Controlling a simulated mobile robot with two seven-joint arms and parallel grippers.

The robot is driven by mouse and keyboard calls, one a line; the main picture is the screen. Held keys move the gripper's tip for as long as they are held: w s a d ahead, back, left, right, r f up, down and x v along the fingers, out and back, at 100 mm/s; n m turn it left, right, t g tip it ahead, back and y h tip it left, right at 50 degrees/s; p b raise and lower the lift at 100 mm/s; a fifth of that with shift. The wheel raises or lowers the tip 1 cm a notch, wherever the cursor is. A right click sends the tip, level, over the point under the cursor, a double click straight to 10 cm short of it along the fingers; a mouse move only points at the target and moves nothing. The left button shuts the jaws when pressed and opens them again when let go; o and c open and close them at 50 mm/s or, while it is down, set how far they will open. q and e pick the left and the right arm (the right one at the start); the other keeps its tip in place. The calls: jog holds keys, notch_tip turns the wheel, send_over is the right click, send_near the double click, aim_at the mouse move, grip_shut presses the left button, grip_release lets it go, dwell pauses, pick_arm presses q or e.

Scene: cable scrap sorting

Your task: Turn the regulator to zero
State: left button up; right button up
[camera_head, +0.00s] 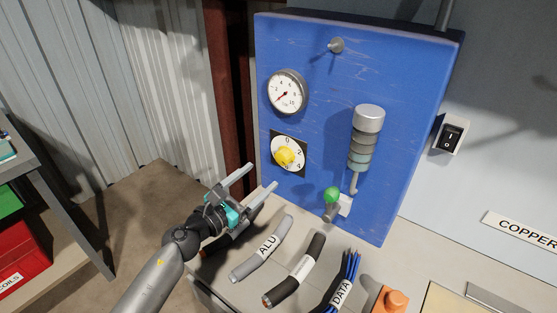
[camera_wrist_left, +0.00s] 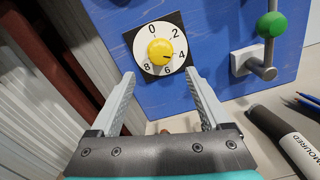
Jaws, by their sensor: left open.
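The regulator is a yellow knob (camera_head: 284,157) on a white dial with a black square backing, low on the left of the blue panel (camera_head: 320,100). In the left wrist view the yellow knob (camera_wrist_left: 160,51) shows from the front, with the numbers 0, 2, 4, 6 and 8 around it. A small dark mark on the knob seems to point near 4. My left gripper (camera_head: 262,176) is open and empty, just below and left of the dial. In the left wrist view its fingers (camera_wrist_left: 160,74) point at the dial, one on each side, apart from the knob. My right gripper is not in view.
A round gauge (camera_head: 287,92) sits above the dial. A green-knobbed lever (camera_head: 332,195) and a grey cylinder (camera_head: 368,119) are to its right. Cable pieces, including the ALU cable (camera_head: 263,248) and blue DATA wires (camera_head: 343,283), lie on the bench below. A wall switch (camera_head: 451,136) is further right.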

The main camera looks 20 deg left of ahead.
aim_at(280, 161)
pick_arm(q)
jog(key=x, duration=0.8)
jog(key=shift+w+d+f, duration=0.1)
jog(key=shift+w+d, duration=0.1)
jog(key=shift+w, duration=0.1)
grip_shut()
dwell(0.4)
